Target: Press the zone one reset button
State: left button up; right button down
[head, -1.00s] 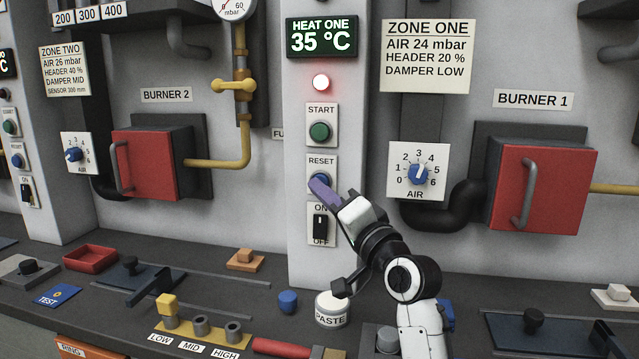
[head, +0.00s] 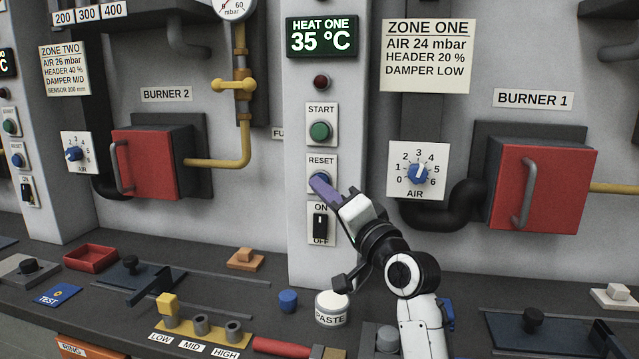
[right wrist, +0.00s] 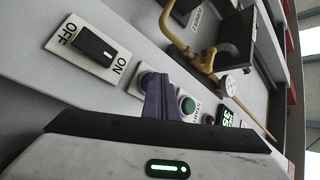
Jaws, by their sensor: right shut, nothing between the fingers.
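The zone one reset button (head: 321,178) is a blue knob on a white RESET plate, below the green START button (head: 320,131) on the grey column. My right gripper (head: 318,183) is shut and empty, its purple fingertips at the lower front of the blue button. In the right wrist view the shut fingers (right wrist: 163,100) overlap the blue button (right wrist: 148,80) and partly hide it. They look in contact with it, but the exact depth is hard to tell. The lamp (head: 321,82) above START is dark. My left gripper is not in view.
The ON/OFF switch (head: 320,222) sits just below RESET, close under my right gripper. The AIR dial (head: 418,173) and red burner door (head: 540,190) are to the right. A PASTE jar (head: 331,309) and blue knob (head: 288,301) stand on the bench below.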

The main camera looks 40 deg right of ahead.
dwell(0.3)
jog(key=shift+s+a+p, duration=0.45)
jog(key=shift+s+a, duration=0.1)
jog(key=shift+a, duration=0.1)
jog(key=s+a+p, duration=0.2)
jog(key=s+a, duration=0.1)
jog(key=shift+s+a, duration=0.15)
jog(key=shift+a, duration=0.25)
dwell(0.6)
